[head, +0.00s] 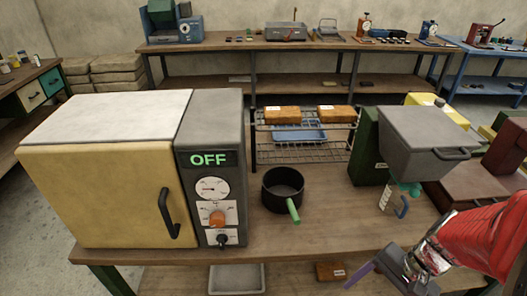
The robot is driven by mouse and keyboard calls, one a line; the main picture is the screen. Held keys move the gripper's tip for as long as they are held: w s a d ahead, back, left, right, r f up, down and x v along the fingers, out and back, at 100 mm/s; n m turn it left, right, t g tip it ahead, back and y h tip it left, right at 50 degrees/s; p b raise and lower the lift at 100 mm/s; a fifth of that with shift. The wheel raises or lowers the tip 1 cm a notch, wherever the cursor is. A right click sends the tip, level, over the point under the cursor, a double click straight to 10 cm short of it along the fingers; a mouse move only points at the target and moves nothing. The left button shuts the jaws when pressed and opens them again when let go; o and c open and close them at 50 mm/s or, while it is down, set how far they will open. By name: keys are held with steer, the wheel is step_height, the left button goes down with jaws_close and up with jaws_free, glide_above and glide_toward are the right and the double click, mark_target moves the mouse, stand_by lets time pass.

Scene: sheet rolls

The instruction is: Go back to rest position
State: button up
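My gripper (362,275) is at the lower right of the head view, in front of the workbench's front edge. Its grey body and one purple finger show, and the finger points down and left. The second finger is not clearly visible, so I cannot tell whether it is open or shut. I see nothing held in it. My red arm comes in from the right edge.
On the workbench (330,243) stand a yellow oven (100,195) reading OFF, a black pot (283,188) with a green handle, a wire rack (305,150) with brown packs, and a grey-hoppered machine (420,140). The bench front between oven and arm is clear.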

steer(key=w+a+r+n+t+h, duration=0.2)
steer(key=a+r+n, duration=0.2)
steer(key=r, duration=0.4)
steer(key=w+a+r+n+t+h, duration=0.2)
steer(key=a+r+n, duration=0.3)
steer(key=r, duration=0.4)
steer(key=shift+a+r+n+t, duration=0.2)
steer(key=shift+r+n+t, duration=0.1)
steer(key=shift+n+t, duration=0.4)
